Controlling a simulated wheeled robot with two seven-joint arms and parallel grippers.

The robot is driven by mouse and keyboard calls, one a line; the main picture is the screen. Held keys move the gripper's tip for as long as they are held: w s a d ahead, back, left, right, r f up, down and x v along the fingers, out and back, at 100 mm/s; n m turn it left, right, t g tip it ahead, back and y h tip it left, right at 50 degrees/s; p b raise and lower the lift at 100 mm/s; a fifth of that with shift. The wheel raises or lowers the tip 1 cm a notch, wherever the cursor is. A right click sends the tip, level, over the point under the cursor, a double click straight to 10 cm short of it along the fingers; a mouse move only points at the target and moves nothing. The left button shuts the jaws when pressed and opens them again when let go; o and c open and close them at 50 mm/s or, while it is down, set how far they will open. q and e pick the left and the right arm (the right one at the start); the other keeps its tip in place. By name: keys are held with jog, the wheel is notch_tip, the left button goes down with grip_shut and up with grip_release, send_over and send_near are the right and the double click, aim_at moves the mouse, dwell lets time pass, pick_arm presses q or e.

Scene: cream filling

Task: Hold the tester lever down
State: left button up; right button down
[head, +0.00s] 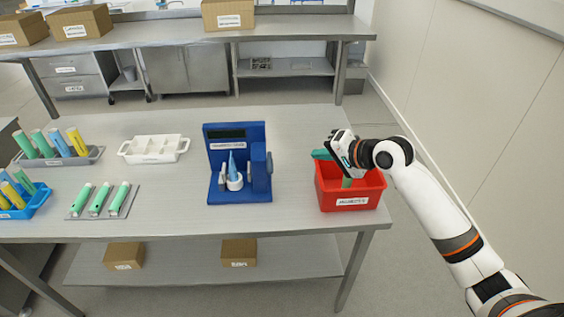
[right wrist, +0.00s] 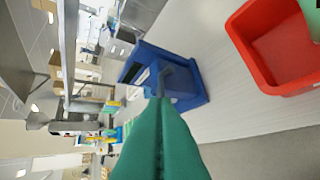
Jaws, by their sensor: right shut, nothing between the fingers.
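The blue tester (head: 228,133) stands on the table in the head view, with a dark display and a blue pointed tube (head: 232,166) upright in a white holder (head: 234,183). A small grey lever (head: 268,161) is on its right side; the same lever (right wrist: 163,76) shows in the right wrist view, just beyond my fingertips in the picture. My right gripper (head: 321,154) is above the red bin, right of the tester and apart from the lever. Its teal fingers (right wrist: 160,104) are shut and empty. My left gripper is out of view.
The red bin (head: 350,201) holds a green item (head: 347,182). A white tray (head: 153,158), a grey plate with green tubes (head: 76,213) and tube racks stand to the left. The tabletop between tester and bin is clear.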

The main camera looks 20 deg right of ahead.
jog(key=p, duration=0.3)
send_near(272, 161)
jog(key=w, duration=0.4)
jog(key=a+f+p, duration=0.1)
jog(key=a+f, duration=0.1)
jog(key=f, duration=0.1)
jog(key=shift+p, duration=0.35)
jog(key=shift+a, duration=0.1)
jog(key=shift+w+f, duration=0.1)
